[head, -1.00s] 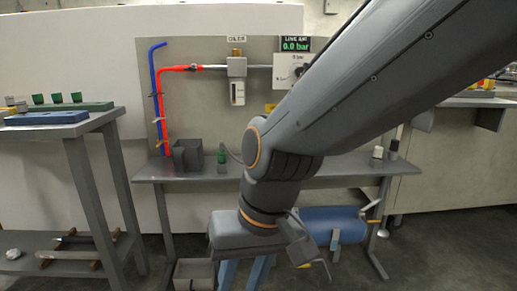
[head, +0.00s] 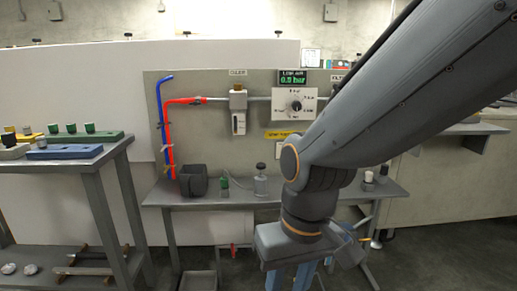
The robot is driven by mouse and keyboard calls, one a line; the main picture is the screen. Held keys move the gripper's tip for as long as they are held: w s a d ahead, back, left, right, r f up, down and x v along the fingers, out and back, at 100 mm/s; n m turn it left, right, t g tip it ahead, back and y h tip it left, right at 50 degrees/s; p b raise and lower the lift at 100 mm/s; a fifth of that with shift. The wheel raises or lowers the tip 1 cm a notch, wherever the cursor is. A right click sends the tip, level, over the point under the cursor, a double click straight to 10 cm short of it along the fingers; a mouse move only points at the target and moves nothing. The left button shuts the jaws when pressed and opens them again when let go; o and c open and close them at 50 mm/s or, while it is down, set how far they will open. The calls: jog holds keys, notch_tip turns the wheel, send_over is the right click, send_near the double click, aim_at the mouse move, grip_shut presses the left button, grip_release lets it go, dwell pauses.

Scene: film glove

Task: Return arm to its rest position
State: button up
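My grey arm comes in from the upper right and reaches down across the picture to its wrist in front of the bench. My gripper (head: 290,279) hangs at the bottom edge, its blue fingers pointing down. A narrow gap shows between the fingers, but their tips are cut off by the frame. I see nothing held in the visible part. The gripper is in front of and below the bench top, over the floor area. The arm hides part of the back panel and the bench's right half.
A dial panel (head: 295,108) stands behind. A side table (head: 60,162) with coloured blocks is at left. Floor shows at lower right.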

jog(key=s+d+r+m+h+p, duration=0.1)
jog(key=s+d+r+m+p, duration=0.1)
jog(key=d+r+p, duration=1.2)
notch_tip(320, 180, up, 4)
jog(key=m+p, duration=0.1)
jog(key=p, duration=0.7)
jog(key=shift+d+f+m+p, duration=0.25)
jog(key=shift+d+m+p, duration=0.05)
jog(key=shift+m, duration=0.1)
